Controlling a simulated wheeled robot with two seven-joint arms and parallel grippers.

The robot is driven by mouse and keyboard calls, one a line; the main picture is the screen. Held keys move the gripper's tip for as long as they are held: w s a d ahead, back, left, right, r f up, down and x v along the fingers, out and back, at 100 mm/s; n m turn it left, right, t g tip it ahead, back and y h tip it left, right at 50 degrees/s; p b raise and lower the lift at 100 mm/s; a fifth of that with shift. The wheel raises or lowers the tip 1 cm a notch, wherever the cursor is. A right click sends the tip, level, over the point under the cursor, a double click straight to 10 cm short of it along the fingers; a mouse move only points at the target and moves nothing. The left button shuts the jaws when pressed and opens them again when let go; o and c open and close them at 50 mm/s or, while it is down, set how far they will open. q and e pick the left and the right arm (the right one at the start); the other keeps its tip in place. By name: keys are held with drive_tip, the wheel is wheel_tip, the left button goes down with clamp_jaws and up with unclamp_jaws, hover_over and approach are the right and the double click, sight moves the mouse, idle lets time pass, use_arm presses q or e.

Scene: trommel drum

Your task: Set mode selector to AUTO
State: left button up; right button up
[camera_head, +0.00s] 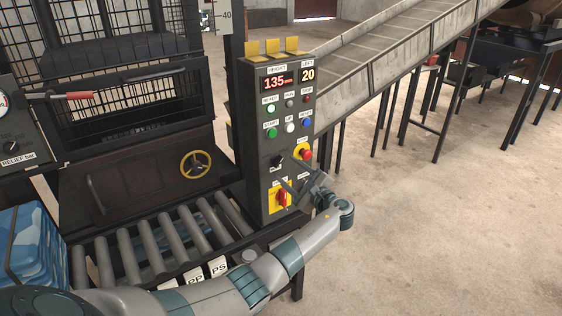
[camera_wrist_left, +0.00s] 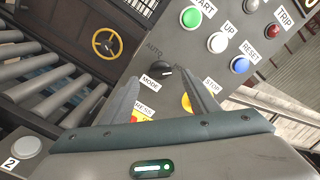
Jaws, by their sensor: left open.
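The mode selector is a small black knob (camera_wrist_left: 163,71) on the grey control panel, with a MODE label beside it and AUTO lettering to its upper left in the left wrist view. A pale mark on the knob appears to face right there, away from the AUTO lettering. In the head view the knob (camera_head: 277,161) sits low on the panel, left of the yellow-backed red stop button. My left gripper (camera_wrist_left: 160,82) is open, with its fingers on either side of the knob's line of sight. Contact cannot be told. In the head view the gripper (camera_head: 290,183) is in front of the lower panel.
The red stop button (camera_head: 305,153) and red-yellow rotary switch (camera_head: 282,199) are close to the gripper. Green (camera_wrist_left: 190,17), white (camera_wrist_left: 217,42) and blue (camera_wrist_left: 239,65) buttons lie above. A roller conveyor (camera_head: 160,243) is to the left. Open floor (camera_head: 440,220) is to the right.

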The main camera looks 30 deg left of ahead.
sight(279, 163)
use_arm(q)
drive_tip(key=shift+p+x, duration=0.45)
drive_tip(key=shift+x, duration=2.15)
drive_tip(key=c, duration=1.1)
